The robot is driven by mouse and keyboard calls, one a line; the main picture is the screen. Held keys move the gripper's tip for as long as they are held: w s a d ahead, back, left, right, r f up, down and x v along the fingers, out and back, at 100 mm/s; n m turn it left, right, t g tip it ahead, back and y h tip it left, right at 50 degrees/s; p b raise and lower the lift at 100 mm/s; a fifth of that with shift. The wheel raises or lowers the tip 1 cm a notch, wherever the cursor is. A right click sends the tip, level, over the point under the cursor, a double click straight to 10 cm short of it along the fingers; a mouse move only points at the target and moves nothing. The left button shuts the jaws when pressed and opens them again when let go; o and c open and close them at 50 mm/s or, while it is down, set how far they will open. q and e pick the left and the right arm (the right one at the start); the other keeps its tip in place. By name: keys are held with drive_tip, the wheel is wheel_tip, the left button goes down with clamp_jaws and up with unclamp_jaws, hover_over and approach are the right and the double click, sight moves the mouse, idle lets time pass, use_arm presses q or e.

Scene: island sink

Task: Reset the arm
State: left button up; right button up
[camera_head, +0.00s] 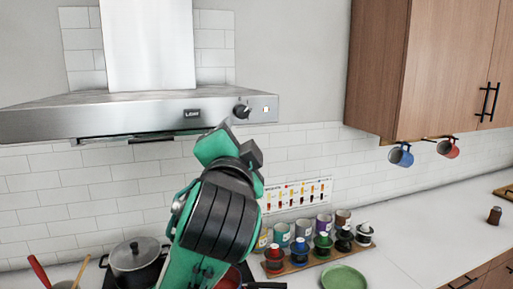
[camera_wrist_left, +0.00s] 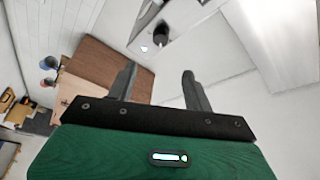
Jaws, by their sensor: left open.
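My left arm rises through the middle of the head view. Its gripper (camera_head: 245,139) is up in front of the tiled wall, near the control knob of the range hood (camera_head: 140,112). The fingers are seen only partly there. In the left wrist view the two dark fingers of the left gripper (camera_wrist_left: 158,85) stand apart, with nothing between them. The hood also shows at the top of the left wrist view (camera_wrist_left: 180,28). My right gripper is in neither view.
A lidded pot (camera_head: 137,262) stands on the stove at lower left. A rack (camera_head: 300,264) of jars and a green plate (camera_head: 344,277) are on the counter. A blue mug (camera_head: 401,156) and a red mug (camera_head: 448,148) hang under the wooden cabinet (camera_head: 420,70). The right counter is mostly clear.

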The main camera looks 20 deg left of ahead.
use_arm(q)
drive_tip(key=shift+f, duration=0.15)
drive_tip(key=s+a+f+n+g+h, duration=0.15)
drive_tip(key=f+g, duration=0.25)
drive_tip(key=f, duration=1.4)
drive_tip(key=a+f+n+g+h, duration=0.15)
drive_tip(key=f+g, duration=0.25)
drive_tip(key=f, duration=1.4)
drive_tip(key=s+a+f+n+g+h, duration=0.3)
drive_tip(key=s+f+g, duration=0.5)
drive_tip(key=s+f, duration=1.55)
wheel_tip(320, 180, down, 32)
drive_tip(key=r+n+g+y+b, duration=0.1)
drive_tip(key=b, duration=0.2)
drive_tip(key=s+a+f+b, duration=0.1)
drive_tip(key=s+a+f, duration=0.1)
drive_tip(key=s+f, duration=0.8)
drive_tip(key=s+a+f+g+b, duration=0.1)
drive_tip(key=s+a+f, duration=0.1)
drive_tip(key=s+f, duration=0.8)
wheel_tip(320, 180, down, 4)
drive_tip(key=shift+f+y, duration=0.1)
drive_tip(key=shift+y, duration=0.2)
